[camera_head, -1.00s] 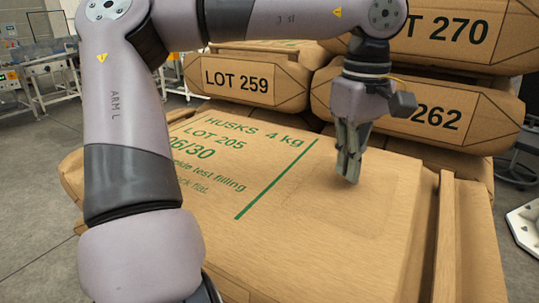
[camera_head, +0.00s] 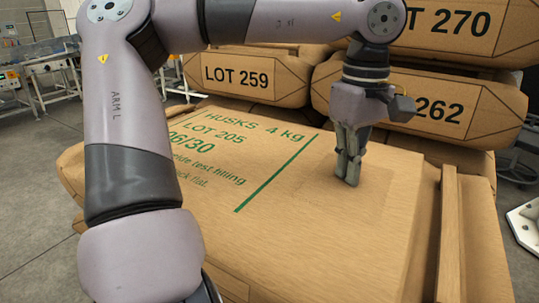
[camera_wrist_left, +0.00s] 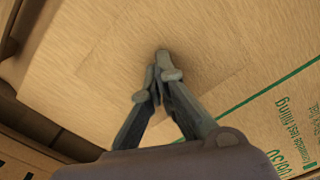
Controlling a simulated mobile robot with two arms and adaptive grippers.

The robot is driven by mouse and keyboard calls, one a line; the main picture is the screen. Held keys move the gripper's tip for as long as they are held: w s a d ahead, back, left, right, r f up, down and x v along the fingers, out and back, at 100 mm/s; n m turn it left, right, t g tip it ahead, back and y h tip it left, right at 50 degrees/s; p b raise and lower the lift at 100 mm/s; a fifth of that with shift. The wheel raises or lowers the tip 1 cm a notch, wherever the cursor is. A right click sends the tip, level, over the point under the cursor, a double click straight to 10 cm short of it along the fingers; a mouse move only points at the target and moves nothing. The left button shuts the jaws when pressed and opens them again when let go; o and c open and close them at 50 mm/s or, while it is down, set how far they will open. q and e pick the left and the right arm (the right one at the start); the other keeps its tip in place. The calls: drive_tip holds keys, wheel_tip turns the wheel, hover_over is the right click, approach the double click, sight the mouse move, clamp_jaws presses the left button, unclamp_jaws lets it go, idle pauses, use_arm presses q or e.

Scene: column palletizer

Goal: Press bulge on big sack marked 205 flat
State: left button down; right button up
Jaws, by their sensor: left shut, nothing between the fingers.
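The big brown sack marked LOT 205 (camera_head: 310,235) lies flat with green print on its upper face; it also fills the left wrist view (camera_wrist_left: 240,50). My left gripper (camera_head: 347,184) points down at the sack's top, right of the green line. Its fingers are shut with nothing between them. In the left wrist view the fingertips (camera_wrist_left: 162,62) are at or very near the surface, beside a faint rectangular outline; whether they touch is hard to tell. No clear bulge stands out around the tips. My right gripper is not in view.
Behind lie sacks marked LOT 259 (camera_head: 255,78), 262 (camera_head: 440,112) and LOT 270 (camera_head: 460,25), close behind my left gripper. A long brown strip (camera_head: 449,235) stands along the right side of the sack. Grey floor (camera_head: 35,215) is open at left.

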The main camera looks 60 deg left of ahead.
use_arm(q)
drive_tip(key=shift+f, duration=0.45)
drive_tip(key=shift+s+d+f, duration=0.1)
drive_tip(key=shift+s+f, duration=0.15)
drive_tip(key=shift+f, duration=0.1)
idle(1.2)
drive_tip(key=shift+r, duration=0.1)
drive_tip(key=shift+w+r+p, duration=0.15)
drive_tip(key=shift+r+p, duration=0.3)
drive_tip(key=shift+r, duration=0.2)
wheel_tip(320, 180, up, 6)
drive_tip(key=p, duration=0.4)
drive_tip(key=shift+f+p, duration=0.2)
drive_tip(key=shift+p, duration=0.15)
wheel_tip(320, 180, up, 2)
drive_tip(key=shift+w+r+p, duration=0.1)
drive_tip(key=shift+r+p, duration=0.15)
drive_tip(key=shift+p, duration=0.8)
